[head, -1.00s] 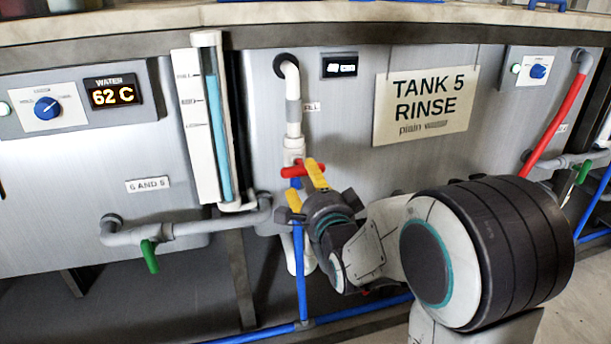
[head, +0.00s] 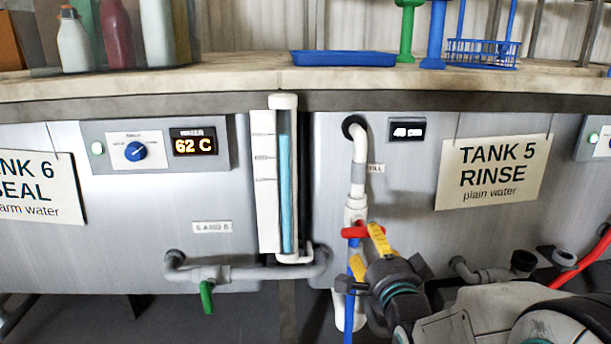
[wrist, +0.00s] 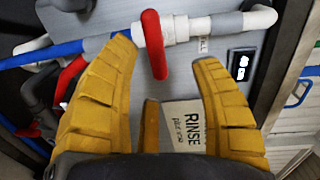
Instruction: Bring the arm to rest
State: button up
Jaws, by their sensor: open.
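My gripper (head: 369,255) is at the lower right of the head view, in front of the Tank 5 fill pipe (head: 358,180). Its yellow fingers point toward the red valve handle (head: 362,232). My arm reaches in from the lower right of the head view.
The Tank 5 sign (head: 492,172) hangs right of the pipe. A sight tube (head: 286,190) and a green-handled valve (head: 207,297) are to the left. The worktop (head: 220,82) above carries a blue tray (head: 343,58), bottles and a blue rack (head: 482,52). A red pipe (head: 580,262) is at far right.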

jog(key=s+r+n+g+p, duration=1.3)
jog(key=s+r+p, duration=1.4)
jog(key=p, duration=1)
jog(key=shift+r+n+g, duration=0.3)
jog(key=shift+r+n, duration=0.9)
jog(key=shift+n, duration=0.7)
jog(key=shift+s, duration=0.1)
